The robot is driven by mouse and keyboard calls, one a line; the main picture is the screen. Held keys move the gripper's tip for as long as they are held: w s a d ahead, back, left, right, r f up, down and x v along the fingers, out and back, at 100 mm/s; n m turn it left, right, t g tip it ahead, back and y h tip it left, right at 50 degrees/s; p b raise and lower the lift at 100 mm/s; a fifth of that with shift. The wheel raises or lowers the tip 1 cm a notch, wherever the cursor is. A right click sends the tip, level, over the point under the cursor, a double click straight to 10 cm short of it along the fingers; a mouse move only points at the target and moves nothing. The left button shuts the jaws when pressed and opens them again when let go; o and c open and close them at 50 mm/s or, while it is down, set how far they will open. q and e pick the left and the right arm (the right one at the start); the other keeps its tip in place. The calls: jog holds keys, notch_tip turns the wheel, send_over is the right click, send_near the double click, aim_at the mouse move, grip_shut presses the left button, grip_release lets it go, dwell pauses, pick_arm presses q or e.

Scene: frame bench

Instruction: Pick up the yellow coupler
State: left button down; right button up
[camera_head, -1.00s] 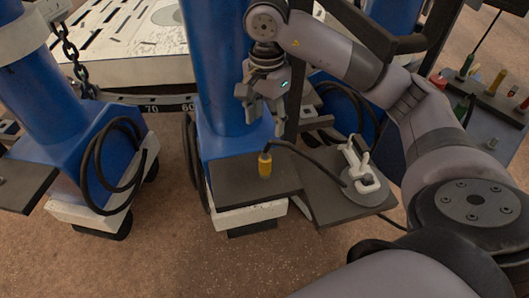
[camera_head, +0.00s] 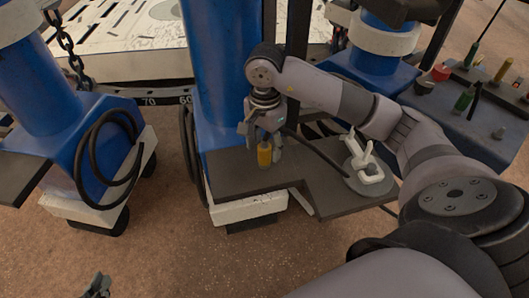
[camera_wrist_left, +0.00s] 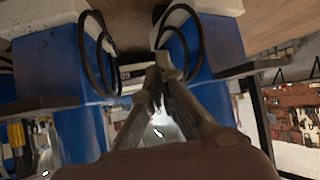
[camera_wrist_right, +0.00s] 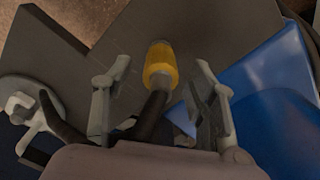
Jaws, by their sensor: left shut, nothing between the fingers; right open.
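The yellow coupler (camera_head: 264,154) is upright on the dark shelf (camera_head: 226,178) of the blue post, with a black hose running from its top. My right gripper (camera_head: 262,146) is open and lowered around it from above. In the right wrist view the coupler (camera_wrist_right: 160,66) lies between the tips of the two open fingers (camera_wrist_right: 160,78), with a gap on each side. My left gripper (camera_head: 98,286) is at the bottom left of the head view, far from the coupler. In the left wrist view its fingers (camera_wrist_left: 161,78) are together and empty.
A white clamp-like fitting on a grey disc (camera_head: 368,176) stands on the shelf's right part. Black hose coils (camera_head: 105,160) hang on the blue posts. The floor in front is clear.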

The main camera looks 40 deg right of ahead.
aim_at(264, 154)
notch_tip(264, 154, down, 3)
jog(key=shift+a+f+b, duration=0.1)
jog(key=shift+f+b, duration=0.05)
jog(key=shift+b, duration=0.2)
jog(key=shift+f, duration=0.25)
pick_arm(q)
jog(key=w+r+t, duration=0.1)
jog(key=w+d+r+t, duration=0.1)
jog(key=w+r+t, duration=0.1)
jog(key=shift+w+d+r+h, duration=0.1)
jog(key=shift+d+r+h, duration=0.15)
jog(key=shift+r+h, duration=0.15)
pick_arm(e)
jog(key=shift+c, duration=0.4)
grip_shut()
